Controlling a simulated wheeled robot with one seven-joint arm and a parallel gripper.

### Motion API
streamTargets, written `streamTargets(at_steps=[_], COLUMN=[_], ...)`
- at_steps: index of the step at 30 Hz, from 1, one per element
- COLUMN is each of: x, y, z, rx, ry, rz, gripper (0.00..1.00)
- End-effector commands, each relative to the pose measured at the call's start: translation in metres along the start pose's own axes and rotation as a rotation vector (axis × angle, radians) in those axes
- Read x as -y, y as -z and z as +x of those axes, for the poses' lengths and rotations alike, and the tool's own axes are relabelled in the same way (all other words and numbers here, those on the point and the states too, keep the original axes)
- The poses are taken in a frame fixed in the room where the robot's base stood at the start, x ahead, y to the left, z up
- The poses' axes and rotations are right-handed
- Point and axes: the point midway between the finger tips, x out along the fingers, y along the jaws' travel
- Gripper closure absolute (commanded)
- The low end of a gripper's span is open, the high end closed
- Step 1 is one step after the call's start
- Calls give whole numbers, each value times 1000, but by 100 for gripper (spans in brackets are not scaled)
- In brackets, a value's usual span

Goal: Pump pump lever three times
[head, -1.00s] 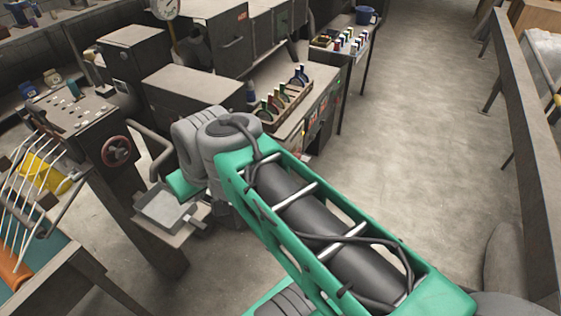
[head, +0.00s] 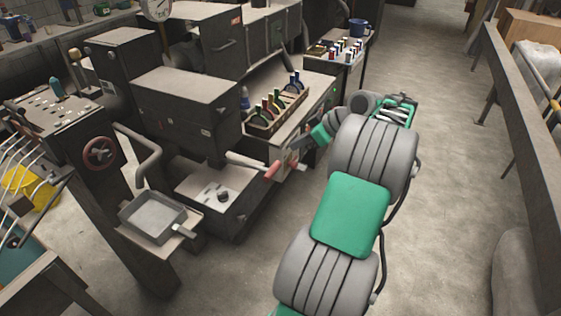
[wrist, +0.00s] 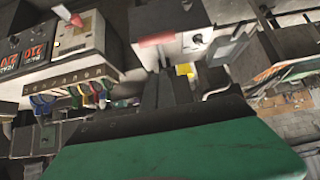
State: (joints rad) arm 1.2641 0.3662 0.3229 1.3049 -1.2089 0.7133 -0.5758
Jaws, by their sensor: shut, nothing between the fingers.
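A lever with a pale rod and a red grip (head: 272,169), which looks like the pump lever, sticks out to the right from the machine with the grey box housing. My gripper (head: 294,147) is just right of and above that grip in the head view, at the front of the bench. In the wrist view my gripper's dark fingers (wrist: 166,90) are together with nothing between them. A red grip (wrist: 157,40) shows beyond the fingertips there, apart from them in the picture; I cannot tell whether it is the same lever.
A rack of coloured-handled tools (head: 277,108) stands on the bench behind my gripper. A square pan (head: 153,215) sits on a stand at the left, near a red handwheel (head: 100,152). The grey floor (head: 440,150) to the right is clear, up to a long beam (head: 525,130).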

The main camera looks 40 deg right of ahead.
Motion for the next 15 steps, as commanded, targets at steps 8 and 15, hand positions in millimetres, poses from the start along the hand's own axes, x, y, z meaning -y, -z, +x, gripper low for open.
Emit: streamTargets(at_steps=[8, 15], x=[2, 2], y=[2, 2], z=[43, 95], rx=[0, 2], ry=[6, 6], rz=[2, 2], gripper=[100, 100])
